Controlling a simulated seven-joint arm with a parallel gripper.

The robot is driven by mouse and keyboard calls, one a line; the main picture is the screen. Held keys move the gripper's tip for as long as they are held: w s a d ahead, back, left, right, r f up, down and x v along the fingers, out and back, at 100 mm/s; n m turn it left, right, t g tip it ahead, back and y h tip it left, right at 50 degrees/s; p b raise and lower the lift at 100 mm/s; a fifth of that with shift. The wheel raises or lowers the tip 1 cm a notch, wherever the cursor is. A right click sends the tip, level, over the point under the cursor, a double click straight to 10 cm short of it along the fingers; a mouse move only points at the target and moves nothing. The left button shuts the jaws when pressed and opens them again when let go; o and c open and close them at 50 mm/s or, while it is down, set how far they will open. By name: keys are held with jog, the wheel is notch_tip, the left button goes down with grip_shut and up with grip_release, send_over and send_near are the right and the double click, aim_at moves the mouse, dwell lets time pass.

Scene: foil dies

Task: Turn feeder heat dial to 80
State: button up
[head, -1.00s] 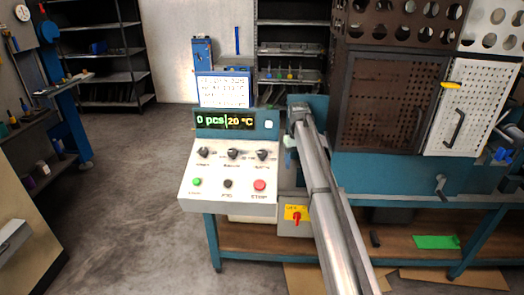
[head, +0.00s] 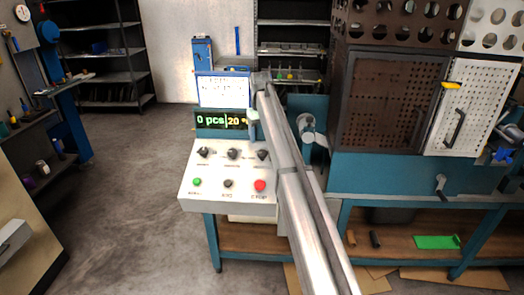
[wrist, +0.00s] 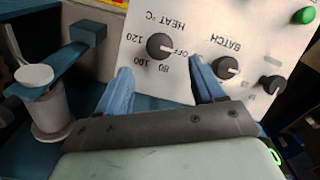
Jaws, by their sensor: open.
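The feeder heat dial (wrist: 160,46) is a black round knob on the white sloping panel (head: 222,190). In the wrist view it is upside down, labelled HEAT °C, with OFF, 80, 100 and 120 around it. A light mark on the knob seems to face OFF. It is the rightmost of the three dials in the head view (head: 262,155), beside my arm. My gripper (wrist: 160,74) is open, its two blue fingers apart. The knob appears between and beyond the fingertips, apart from them. The display (head: 221,120) reads 0 pcs and 20 °, its right end hidden.
The batch dial (wrist: 227,67) is close to one finger, and a third dial (wrist: 272,84) is farther right. Green (head: 197,182), black (head: 228,184) and red (head: 260,185) buttons sit below the dials. A teal bracket with a white cup (wrist: 35,75) stands beside the panel.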

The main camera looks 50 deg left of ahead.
aim_at(263, 152)
notch_tip(263, 152, down, 7)
jog(key=shift+w+f, duration=0.1)
jog(key=shift+f, duration=0.05)
dwell(0.4)
jog(key=c, duration=1)
jog(key=shift+c, duration=0.2)
jog(key=shift+m, duration=0.4)
jog(key=m, duration=0.1)
jog(key=m+y, duration=0.1)
jog(key=m, duration=0.1)
jog(key=m+g, duration=0.1)
jog(key=m, duration=0.1)
jog(key=shift+d, duration=0.25)
jog(key=m+y, duration=0.1)
jog(key=m, duration=0.1)
jog(key=m+y, duration=0.1)
jog(key=m, duration=0.2)
jog(key=shift+w+d, duration=0.1)
jog(key=shift+m, duration=0.4)
